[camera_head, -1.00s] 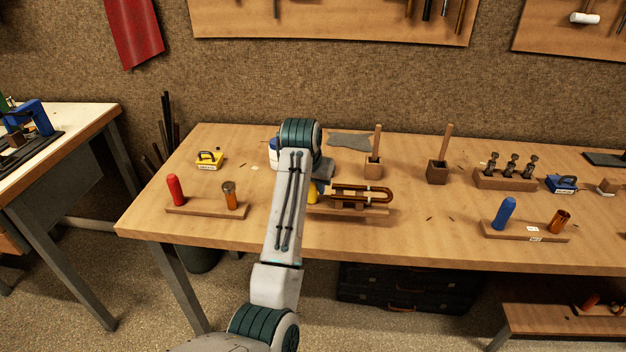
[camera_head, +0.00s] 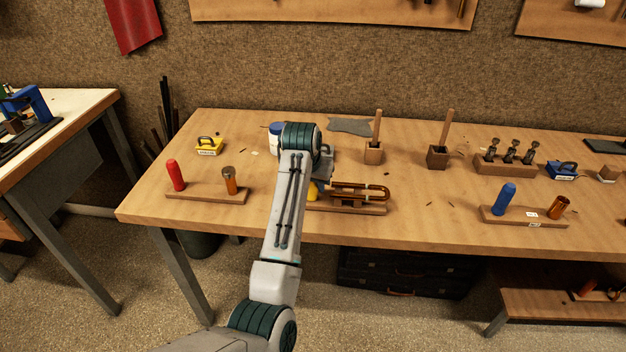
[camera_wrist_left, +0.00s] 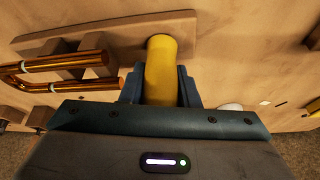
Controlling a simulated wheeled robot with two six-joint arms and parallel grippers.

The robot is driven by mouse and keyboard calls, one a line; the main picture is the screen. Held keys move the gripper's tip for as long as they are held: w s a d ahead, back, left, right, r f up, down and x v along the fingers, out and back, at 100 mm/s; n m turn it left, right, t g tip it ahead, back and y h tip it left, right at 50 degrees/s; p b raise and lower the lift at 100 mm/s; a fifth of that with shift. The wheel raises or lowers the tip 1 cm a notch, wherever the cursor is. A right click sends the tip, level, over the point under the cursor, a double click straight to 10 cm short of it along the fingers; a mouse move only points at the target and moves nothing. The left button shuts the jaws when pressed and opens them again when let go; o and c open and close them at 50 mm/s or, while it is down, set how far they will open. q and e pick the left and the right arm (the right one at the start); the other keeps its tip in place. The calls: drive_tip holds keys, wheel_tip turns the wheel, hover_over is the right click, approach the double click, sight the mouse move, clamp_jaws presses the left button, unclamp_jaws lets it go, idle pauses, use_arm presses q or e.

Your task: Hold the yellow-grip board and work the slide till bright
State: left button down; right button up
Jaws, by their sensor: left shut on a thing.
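The board with the yellow grip (camera_wrist_left: 161,62) lies on the bench, its wooden base (camera_head: 370,210) to the right of my left arm in the head view. The copper-coloured slide (camera_head: 362,190) rests on blocks on that board; it also shows at the left of the left wrist view (camera_wrist_left: 60,70). My left gripper (camera_wrist_left: 161,88) is shut on the yellow grip, with a dark finger on each side of it. In the head view my left arm hides most of the grip and the fingers. My right gripper is not in view.
A board with a red grip (camera_head: 175,175) lies to the left, and one with a blue grip (camera_head: 503,199) to the right.

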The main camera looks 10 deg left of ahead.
use_arm(q)
drive_tip(key=shift+f, duration=0.1)
idle(0.6)
drive_tip(key=c, duration=1.2)
unclamp_jaws()
drive_tip(key=c, duration=0.9)
drive_tip(key=shift+o, duration=0.2)
